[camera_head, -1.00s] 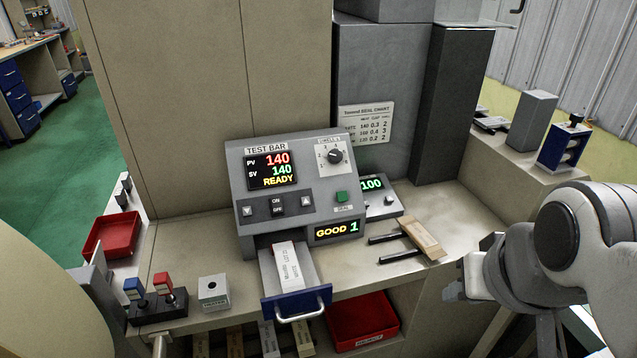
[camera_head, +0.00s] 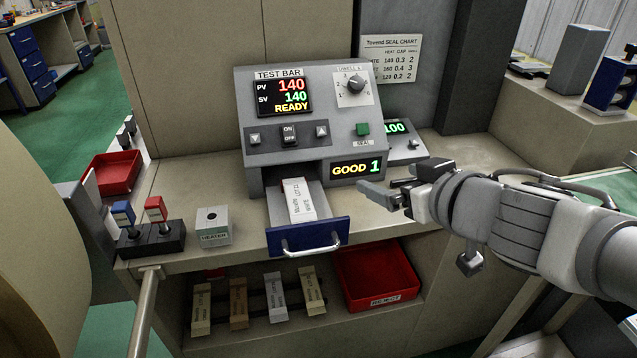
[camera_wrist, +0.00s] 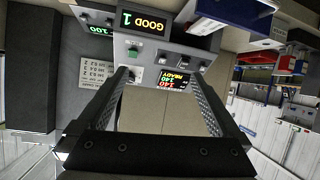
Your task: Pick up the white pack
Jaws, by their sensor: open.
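The white pack (camera_head: 299,200) is a slim printed packet lying lengthwise in the pulled-out tray of the sealing machine (camera_head: 290,120). The tray has a blue front (camera_head: 310,238) with a metal handle. My gripper (camera_head: 378,190) is to the right of the tray, a little apart from it, with its fingers pointing left. It is open, with nothing between the fingers. In the wrist view my gripper (camera_wrist: 160,73) has its two fingers spread, with the machine's display panel beyond them. I cannot clearly make out the pack in the wrist view.
Several wrapped packs (camera_head: 278,297) sit on a lower shelf beside a red reject bin (camera_head: 375,278). A heater block (camera_head: 213,225) and a lever box (camera_head: 150,235) stand left of the tray. A red tray (camera_head: 112,174) is further left.

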